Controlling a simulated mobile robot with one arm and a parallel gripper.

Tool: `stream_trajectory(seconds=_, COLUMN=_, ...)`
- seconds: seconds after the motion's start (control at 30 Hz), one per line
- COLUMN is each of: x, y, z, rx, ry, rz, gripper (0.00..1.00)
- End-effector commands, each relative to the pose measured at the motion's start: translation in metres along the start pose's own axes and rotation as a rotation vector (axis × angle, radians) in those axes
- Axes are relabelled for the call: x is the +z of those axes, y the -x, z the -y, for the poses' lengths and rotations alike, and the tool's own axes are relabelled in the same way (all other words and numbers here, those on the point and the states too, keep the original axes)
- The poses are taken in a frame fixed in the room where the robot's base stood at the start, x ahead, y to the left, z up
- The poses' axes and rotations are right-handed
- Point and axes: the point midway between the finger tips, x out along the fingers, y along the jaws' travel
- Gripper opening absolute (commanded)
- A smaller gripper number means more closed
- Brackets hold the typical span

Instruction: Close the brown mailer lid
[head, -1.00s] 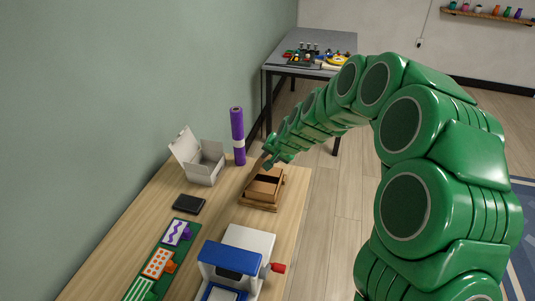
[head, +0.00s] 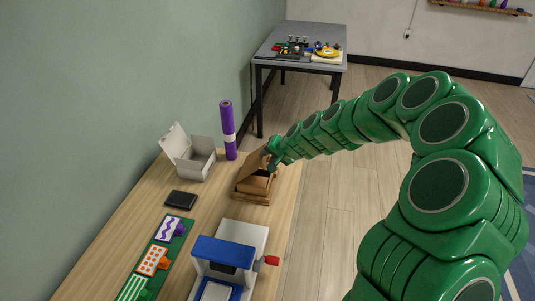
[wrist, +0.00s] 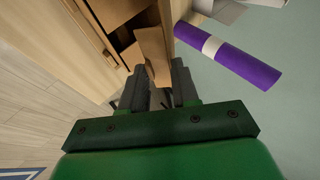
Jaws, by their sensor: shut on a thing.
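The brown mailer (head: 252,196) sits on the wooden bench, and its lid (head: 256,164) is raised at a tilt over the box, partly open. My gripper (head: 271,158) is at the lid's raised edge. In the wrist view my gripper's dark fingers (wrist: 160,82) are shut on a brown flap of the lid (wrist: 151,46). The mailer's open inside shows in part beside the flap. The fingertips' exact contact is partly hidden in the head view.
A white open box (head: 195,165) and a purple roll (head: 228,130) stand behind the mailer. A black flat case (head: 181,200), a green board (head: 155,262) and a blue-white machine (head: 228,262) lie nearer. Open floor is to the right.

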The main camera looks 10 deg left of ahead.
Motion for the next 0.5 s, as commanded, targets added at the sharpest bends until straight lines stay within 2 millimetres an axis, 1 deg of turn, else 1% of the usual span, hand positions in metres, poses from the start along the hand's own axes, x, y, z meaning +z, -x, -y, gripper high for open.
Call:
stream_trajectory(seconds=0.17, x=0.001, y=-0.004, z=-0.017, rx=0.002, ry=-0.003, rz=0.001, gripper=0.0)
stream_trajectory(seconds=0.3, x=0.004, y=-0.01, z=-0.033, rx=0.002, ry=-0.003, rz=0.0, gripper=0.0)
stream_trajectory(seconds=0.5, x=0.008, y=-0.019, z=-0.052, rx=0.002, ry=-0.001, rz=0.0, gripper=0.0)
